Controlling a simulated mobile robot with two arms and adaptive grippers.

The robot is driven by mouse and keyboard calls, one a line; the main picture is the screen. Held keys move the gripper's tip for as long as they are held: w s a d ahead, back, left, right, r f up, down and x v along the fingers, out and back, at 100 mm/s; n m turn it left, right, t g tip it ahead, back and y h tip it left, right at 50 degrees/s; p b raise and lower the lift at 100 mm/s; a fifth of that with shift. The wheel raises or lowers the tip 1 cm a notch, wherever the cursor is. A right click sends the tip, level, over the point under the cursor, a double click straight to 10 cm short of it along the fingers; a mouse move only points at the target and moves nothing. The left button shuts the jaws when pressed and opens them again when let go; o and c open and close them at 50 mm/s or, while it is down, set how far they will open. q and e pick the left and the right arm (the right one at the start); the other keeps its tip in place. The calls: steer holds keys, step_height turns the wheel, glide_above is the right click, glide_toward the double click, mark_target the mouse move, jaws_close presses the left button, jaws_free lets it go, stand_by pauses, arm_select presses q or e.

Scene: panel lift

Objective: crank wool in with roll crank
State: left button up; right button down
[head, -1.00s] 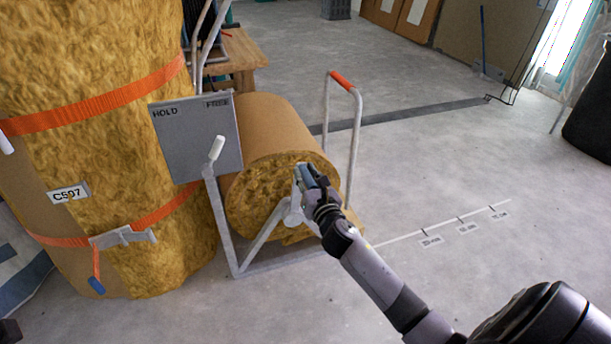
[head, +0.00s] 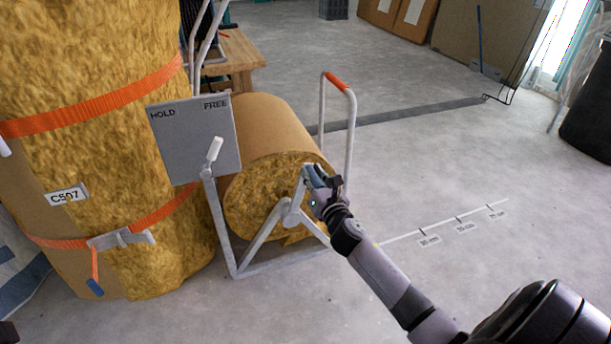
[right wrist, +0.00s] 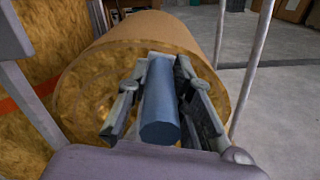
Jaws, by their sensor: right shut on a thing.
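The wool roll (head: 262,195), yellow with a brown paper backing, sits in a grey metal frame (head: 238,268); its round end faces me. The roll crank (head: 287,217) is a light grey arm at the middle of that end, slanting up to the right. My right gripper (head: 314,178) is at the crank's outer end, in front of the roll. In the right wrist view the roll (right wrist: 85,75) is behind a blue-grey handle (right wrist: 160,105), and my right gripper (right wrist: 158,92) is shut around this handle. My left gripper is not in view.
A grey panel marked HOLD and FREE (head: 190,135) with a white-tipped lever (head: 214,150) stands left of the roll. A strapped wool bale (head: 130,130) fills the left. A scale line (head: 460,220) marks clear floor to the right.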

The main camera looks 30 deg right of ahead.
steer(key=shift+d+f, duration=0.1)
steer(key=c, duration=1.4)
jaws_free()
steer(key=v, duration=1.2)
